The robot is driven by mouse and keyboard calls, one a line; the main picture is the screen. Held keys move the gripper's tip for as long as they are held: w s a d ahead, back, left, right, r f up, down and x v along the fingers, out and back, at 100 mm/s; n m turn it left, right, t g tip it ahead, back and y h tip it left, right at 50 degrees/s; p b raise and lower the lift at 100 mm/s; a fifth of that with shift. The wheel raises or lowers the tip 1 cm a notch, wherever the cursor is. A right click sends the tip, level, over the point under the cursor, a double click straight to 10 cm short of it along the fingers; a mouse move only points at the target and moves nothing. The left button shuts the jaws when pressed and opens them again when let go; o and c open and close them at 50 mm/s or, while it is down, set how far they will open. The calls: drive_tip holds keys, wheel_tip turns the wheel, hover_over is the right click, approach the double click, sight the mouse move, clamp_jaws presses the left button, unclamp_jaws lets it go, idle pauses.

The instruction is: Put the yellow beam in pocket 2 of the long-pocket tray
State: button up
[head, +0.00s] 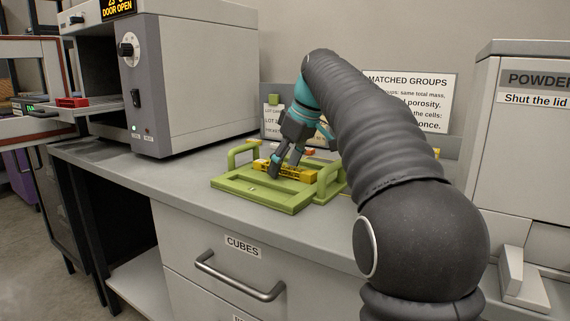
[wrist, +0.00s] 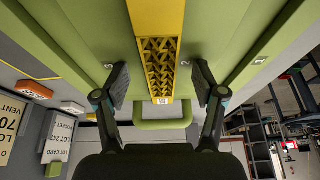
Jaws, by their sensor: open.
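The yellow beam (head: 292,174) lies on the green tray (head: 262,196) on the counter. In the wrist view the beam (wrist: 158,65) runs lengthwise up the picture, with an open lattice section near its closer end. My gripper (head: 285,165) is low over the tray at the beam. In the wrist view my gripper (wrist: 160,86) is open, one finger on each side of the beam, with gaps between. The green tray (wrist: 80,40) fills the upper part of that view.
A grey oven (head: 195,75) with a "DOOR OPEN" display stands left of the tray. A powder cabinet (head: 525,150) stands right. Behind the tray are lot cards (wrist: 60,137), orange pieces (wrist: 33,89) and a "MATCHED GROUPS" sign (head: 410,100). The front counter strip is clear.

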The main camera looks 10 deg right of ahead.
sight(292, 168)
drive_tip(key=shift+o, duration=0.4)
drive_tip(key=shift+r, duration=0.15)
drive_tip(key=shift+p+v, duration=1.85)
drive_tip(key=shift+v, duration=0.6)
drive_tip(key=v, duration=1.2)
